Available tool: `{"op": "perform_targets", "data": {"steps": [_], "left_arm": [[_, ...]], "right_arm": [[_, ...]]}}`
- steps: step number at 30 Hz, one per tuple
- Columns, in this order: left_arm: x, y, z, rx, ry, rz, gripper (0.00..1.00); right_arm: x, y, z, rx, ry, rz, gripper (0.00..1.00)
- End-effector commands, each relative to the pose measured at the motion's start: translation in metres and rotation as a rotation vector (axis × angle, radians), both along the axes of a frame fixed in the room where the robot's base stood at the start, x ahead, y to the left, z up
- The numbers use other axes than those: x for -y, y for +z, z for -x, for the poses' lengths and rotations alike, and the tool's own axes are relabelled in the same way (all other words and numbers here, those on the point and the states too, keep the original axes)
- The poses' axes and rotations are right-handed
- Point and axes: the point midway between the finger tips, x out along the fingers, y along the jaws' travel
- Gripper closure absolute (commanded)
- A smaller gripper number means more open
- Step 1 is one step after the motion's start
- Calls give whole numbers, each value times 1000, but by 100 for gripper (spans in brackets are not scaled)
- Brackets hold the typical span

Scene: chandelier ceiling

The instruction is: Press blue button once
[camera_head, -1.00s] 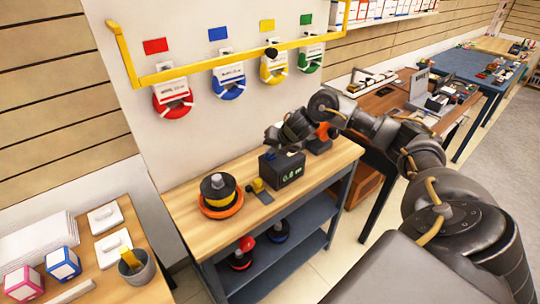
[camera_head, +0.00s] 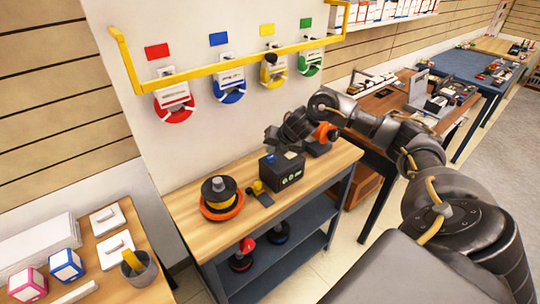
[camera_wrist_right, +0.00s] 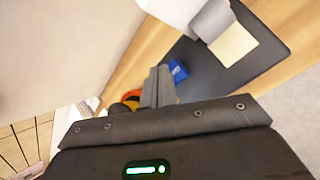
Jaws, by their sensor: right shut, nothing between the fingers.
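A black box (camera_head: 283,172) with a green lit display stands on the wooden workbench. A small blue patch (camera_head: 291,156) shows on its top, which looks like the blue button. My right gripper (camera_head: 272,141) is just above and behind the box, pointing down, apparently apart from it. In the right wrist view its fingers (camera_wrist_right: 158,84) are together and empty. A blue piece (camera_wrist_right: 177,71) shows just right of the fingers there. The exact gap between fingertips and button cannot be told. My left gripper is not in view.
A spool with an orange base (camera_head: 221,198) and a small yellow item (camera_head: 258,187) are left of the box. An orange-black tool (camera_head: 324,134) is behind my gripper. Tape dispensers hang under the yellow rail (camera_head: 215,62). The bench front is clear.

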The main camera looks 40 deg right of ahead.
Motion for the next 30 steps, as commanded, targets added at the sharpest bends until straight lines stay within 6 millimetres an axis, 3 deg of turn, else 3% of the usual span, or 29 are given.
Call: {"op": "perform_targets", "data": {"steps": [10, 24, 30], "left_arm": [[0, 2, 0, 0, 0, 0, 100], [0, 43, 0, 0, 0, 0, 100], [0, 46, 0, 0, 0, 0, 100]], "right_arm": [[0, 3, 0, 1, 0, 0, 100], [0, 47, 0, 1, 0, -1, 100], [0, 50, 0, 0, 0, 0, 100]]}}
